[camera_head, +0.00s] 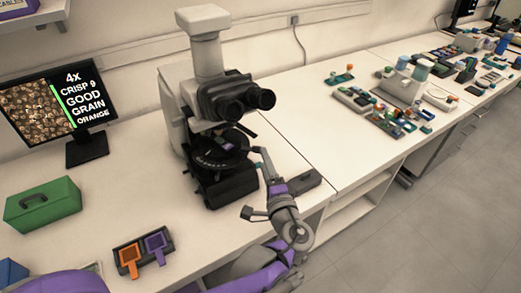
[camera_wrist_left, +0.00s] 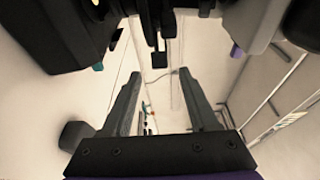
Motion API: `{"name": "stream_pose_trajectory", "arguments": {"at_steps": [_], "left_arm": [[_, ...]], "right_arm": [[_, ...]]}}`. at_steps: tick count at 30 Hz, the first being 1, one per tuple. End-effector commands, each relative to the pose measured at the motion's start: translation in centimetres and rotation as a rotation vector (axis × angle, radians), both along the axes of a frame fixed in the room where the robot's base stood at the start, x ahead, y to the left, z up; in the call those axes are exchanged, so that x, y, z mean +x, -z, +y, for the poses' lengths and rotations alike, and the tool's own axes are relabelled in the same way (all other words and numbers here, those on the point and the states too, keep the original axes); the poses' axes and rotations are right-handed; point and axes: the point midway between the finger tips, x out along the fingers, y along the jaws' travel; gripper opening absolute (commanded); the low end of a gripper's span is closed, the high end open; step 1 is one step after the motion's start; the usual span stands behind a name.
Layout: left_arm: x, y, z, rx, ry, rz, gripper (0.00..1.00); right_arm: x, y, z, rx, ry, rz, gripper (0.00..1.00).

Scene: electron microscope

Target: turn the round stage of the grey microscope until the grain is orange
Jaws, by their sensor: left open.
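The grey microscope (camera_head: 205,80) stands on the white bench, its black eyepieces facing forward right. Its dark round stage (camera_head: 208,160) carries a small purple and green slide-like piece. The monitor (camera_head: 88,100) shows a brown grainy picture, a green bar and the words "4x", "CRISP 9", "GOOD GRAIN", "ORANGE". My left gripper (camera_head: 262,160) is at the right side of the stage; contact cannot be told. In the left wrist view its two fingers (camera_wrist_left: 157,76) are apart with nothing between them, below dark microscope parts. My right gripper is not in view.
A green box (camera_head: 43,204) and a dark holder with orange (camera_head: 129,257) and purple (camera_head: 156,244) square-headed tools sit at the left front. The bench's front edge is close to my arm.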

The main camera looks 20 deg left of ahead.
Motion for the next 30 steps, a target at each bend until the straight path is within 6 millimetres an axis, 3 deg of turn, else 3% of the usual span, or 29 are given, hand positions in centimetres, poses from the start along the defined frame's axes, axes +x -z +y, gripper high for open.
{"name": "stream_pose_trajectory", "arguments": {"at_steps": [7,30], "left_arm": [[-2.0,0.0,-1.5,0.0,0.001,0.0,0.6],[-2.0,0.0,-1.5,0.0,0.0,0.0,0.6]], "right_arm": [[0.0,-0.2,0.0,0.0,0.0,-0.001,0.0],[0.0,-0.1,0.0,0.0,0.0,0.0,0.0]]}}
